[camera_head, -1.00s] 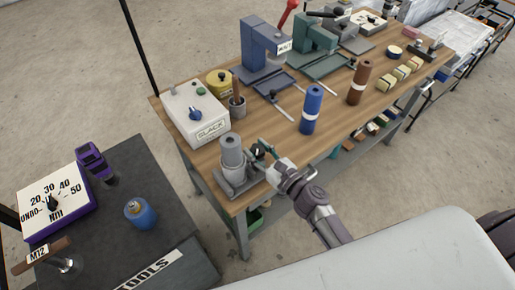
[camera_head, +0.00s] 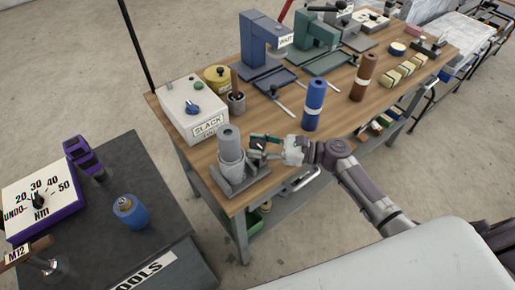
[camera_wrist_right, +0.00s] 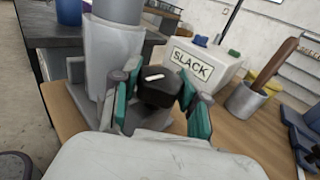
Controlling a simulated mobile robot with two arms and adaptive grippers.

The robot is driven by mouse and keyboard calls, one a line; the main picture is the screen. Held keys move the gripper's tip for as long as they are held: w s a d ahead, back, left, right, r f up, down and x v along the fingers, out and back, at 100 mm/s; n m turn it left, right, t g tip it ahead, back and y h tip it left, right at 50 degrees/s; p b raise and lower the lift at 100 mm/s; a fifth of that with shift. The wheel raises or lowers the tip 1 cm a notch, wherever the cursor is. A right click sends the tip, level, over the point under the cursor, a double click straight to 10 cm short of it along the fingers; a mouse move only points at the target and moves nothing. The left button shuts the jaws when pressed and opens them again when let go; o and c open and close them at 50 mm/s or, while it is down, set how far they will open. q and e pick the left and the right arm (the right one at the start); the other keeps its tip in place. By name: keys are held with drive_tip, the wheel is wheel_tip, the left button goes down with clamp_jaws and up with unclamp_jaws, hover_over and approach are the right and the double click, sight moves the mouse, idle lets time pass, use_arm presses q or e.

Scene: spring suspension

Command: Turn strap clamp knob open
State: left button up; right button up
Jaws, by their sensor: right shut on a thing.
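The strap clamp is a grey cylinder (camera_head: 230,150) standing upright in a grey base (camera_head: 240,179) near the front left corner of the wooden bench. Its dark knob (camera_wrist_right: 160,89), with a white mark on top, sticks out on the side facing my right gripper. My right gripper (camera_head: 262,147) reaches it from the right. In the right wrist view the teal-padded fingers stand on both sides of the knob and are shut on it. The knob is small and partly hidden by the fingers in the head view. My left gripper is not in view.
A white box marked SLACK (camera_head: 190,112) with a blue knob stands behind the clamp. A grey cup (camera_head: 236,103) with a brown-handled tool is beside it. Blue (camera_head: 314,105) and brown (camera_head: 363,77) cylinders stand to the right. A dark tool cart (camera_head: 160,185) is at left.

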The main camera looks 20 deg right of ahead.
idle(0.5)
drive_tip(key=o, duration=0.9)
drive_tip(key=shift+c, duration=0.2)
drive_tip(key=v, duration=1.2)
drive_tip(key=shift+w, duration=0.15)
